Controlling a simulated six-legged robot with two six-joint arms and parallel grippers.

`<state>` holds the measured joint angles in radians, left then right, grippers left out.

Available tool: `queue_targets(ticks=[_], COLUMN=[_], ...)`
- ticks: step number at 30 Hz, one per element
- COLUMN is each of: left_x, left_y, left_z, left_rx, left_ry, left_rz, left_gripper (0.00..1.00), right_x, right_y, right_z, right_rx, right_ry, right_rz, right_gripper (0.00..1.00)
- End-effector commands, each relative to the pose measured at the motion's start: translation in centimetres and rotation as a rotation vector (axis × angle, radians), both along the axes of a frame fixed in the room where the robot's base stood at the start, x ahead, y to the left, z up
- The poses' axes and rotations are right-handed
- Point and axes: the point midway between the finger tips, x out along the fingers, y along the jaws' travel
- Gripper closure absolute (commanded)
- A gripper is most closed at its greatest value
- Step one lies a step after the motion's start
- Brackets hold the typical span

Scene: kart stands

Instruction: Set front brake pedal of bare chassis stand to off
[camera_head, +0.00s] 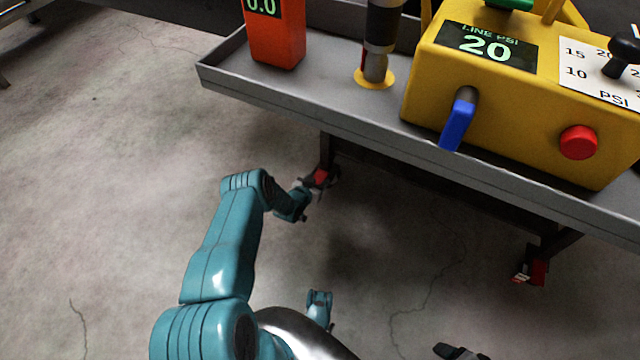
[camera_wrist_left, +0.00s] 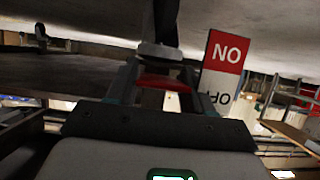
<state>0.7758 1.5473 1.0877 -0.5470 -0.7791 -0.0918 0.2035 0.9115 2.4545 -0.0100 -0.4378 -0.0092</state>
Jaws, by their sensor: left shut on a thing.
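The cart-like metal stand (camera_head: 290,97) has a caster with a red brake pedal (camera_head: 320,177) under its left end. My left gripper (camera_head: 306,188) is down at this pedal. In the left wrist view the red pedal (camera_wrist_left: 160,82) lies between the fingers, and the left gripper (camera_wrist_left: 158,92) is shut on it. Beside it is an ON/OFF label (camera_wrist_left: 222,68), seen upside down, with ON on red and OFF on white. The pedal's exact tilt is hard to tell. A dark part at the bottom edge may be my right gripper (camera_head: 457,352); its jaws are unclear.
Another caster with a red pedal (camera_head: 532,272) is under the stand's right part. On the tray stand an orange gauge (camera_head: 273,35) and a yellow box (camera_head: 500,110) with a blue lever (camera_head: 457,122) and red button (camera_head: 578,142). The floor at left is clear.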

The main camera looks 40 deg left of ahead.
Motion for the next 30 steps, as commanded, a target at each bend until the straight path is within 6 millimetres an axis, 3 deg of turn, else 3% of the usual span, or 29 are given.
queue_targets(ticks=[28,29,30], left_x=[-0.06,-0.07,-0.07], left_y=[-0.41,-0.41,-0.4], left_z=[0.42,0.41,0.41], left_rx=[-0.014,-0.014,-0.014], left_ry=[0.056,0.056,0.056], left_rz=[-0.004,-0.004,-0.004], left_gripper=[1.0,0.43,0.3], right_x=[-0.32,-0.31,-0.31], right_y=[0.06,0.06,0.06], right_z=[0.42,0.42,0.42], right_rx=[0.002,0.002,0.002], right_ry=[0.01,0.01,0.01], right_rz=[0.002,0.002,0.002], right_gripper=[0.28,0.28,0.28])
